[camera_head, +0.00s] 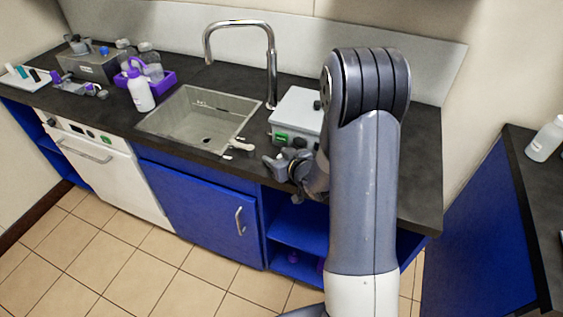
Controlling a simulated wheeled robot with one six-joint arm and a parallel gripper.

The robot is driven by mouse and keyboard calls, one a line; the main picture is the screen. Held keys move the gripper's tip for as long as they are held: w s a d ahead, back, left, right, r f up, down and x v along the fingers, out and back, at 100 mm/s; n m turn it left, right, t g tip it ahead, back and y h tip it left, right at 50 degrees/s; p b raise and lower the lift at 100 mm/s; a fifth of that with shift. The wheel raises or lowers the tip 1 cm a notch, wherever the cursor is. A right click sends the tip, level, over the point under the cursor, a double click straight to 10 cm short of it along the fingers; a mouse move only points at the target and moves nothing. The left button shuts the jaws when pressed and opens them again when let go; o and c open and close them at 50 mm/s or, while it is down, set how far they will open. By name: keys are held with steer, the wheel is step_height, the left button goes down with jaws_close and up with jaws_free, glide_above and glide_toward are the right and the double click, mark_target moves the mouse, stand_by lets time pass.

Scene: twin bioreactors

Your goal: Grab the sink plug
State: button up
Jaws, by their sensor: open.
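The sink (170,125) is a grey basin set into the dark counter, with a small dark drain spot (206,140) in its floor. A small whitish object (242,146) lies at the sink's front right corner. It may be the sink plug, but it is too small to tell. My gripper (272,163) is open, just to the right of and slightly nearer than that object, at the counter's front edge. A gap shows between them. My arm hides part of the counter behind it.
A grey box with a green label (296,112) stands right of the sink, close behind my gripper. A tall curved faucet (271,65) rises behind the sink. A white bottle (140,90) and a purple tray (165,82) stand left. Blue cabinets (200,205) are below.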

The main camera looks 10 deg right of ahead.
steer(key=shift+c, duration=0.3)
steer(key=c, duration=1)
